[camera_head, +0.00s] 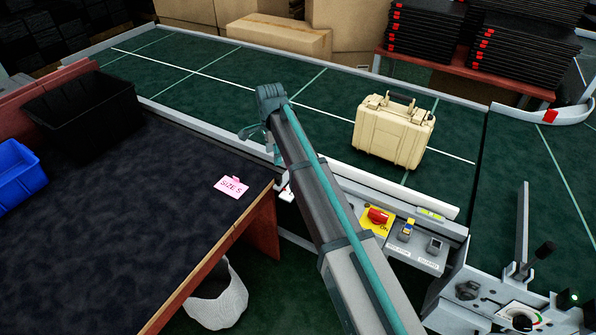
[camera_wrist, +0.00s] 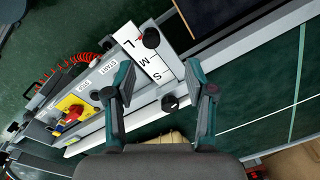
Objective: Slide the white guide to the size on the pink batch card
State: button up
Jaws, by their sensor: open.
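The pink batch card (camera_head: 231,187) lies on the dark bench top and reads "SIZE S". In the wrist view, a white plate (camera_wrist: 155,66) carries the letters L, M and S, with S at the lower end. One black knob (camera_wrist: 150,38) sits beside M and L; another black knob (camera_wrist: 170,101) sits just beyond S. Which part is the sliding white guide, I cannot tell for sure. My gripper (camera_wrist: 160,88) is open and empty, its fingers on either side of the S end of the plate in the picture. In the head view my gripper (camera_head: 264,138) is partly hidden by my arm.
A beige case (camera_head: 393,130) stands on the green conveyor (camera_head: 310,100). A control panel with a red knob (camera_head: 378,215) and switches labelled START and STOP lies beside the plate. Black (camera_head: 80,115) and blue (camera_head: 17,172) bins sit on the bench.

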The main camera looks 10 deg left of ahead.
aim_at(279, 177)
jog(key=f+m+p, duration=0.1)
jog(key=f, duration=0.2)
jog(key=f+m+p, duration=0.1)
jog(key=f+m, duration=0.1)
jog(key=f, duration=0.2)
jog(key=d+f+m+p, duration=0.1)
jog(key=f, duration=0.3)
jog(key=shift+d+f+g, duration=0.1)
jog(key=shift+g, duration=0.2)
grip_shut()
dwell(0.4)
